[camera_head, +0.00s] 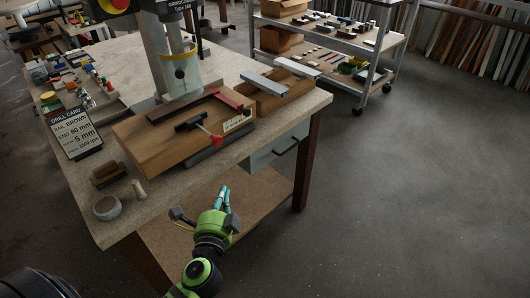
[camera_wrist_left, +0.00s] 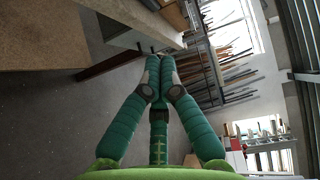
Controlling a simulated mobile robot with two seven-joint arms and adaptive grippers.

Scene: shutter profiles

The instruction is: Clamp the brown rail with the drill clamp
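The drill clamp (camera_head: 198,124), a dark bar with red parts, lies on the wooden board (camera_head: 150,148) at the foot of the drill press (camera_head: 178,62). A small pale label (camera_head: 237,123) is beside it. I cannot surely pick out the brown rail. A wooden tray (camera_head: 268,104) behind the board has a grey and a pale profile across it. My left gripper (camera_head: 223,192) is in front of the bench, apart from the clamp. Its teal fingers meet at the tips in the left wrist view (camera_wrist_left: 161,62), with nothing seen between them. My right gripper is not in view.
A brown block (camera_head: 109,174), a round pot (camera_head: 107,208) and a small pale piece (camera_head: 138,190) are near the bench's left edge. A shelf trolley (camera_head: 345,52) stands behind. The floor at right is clear.

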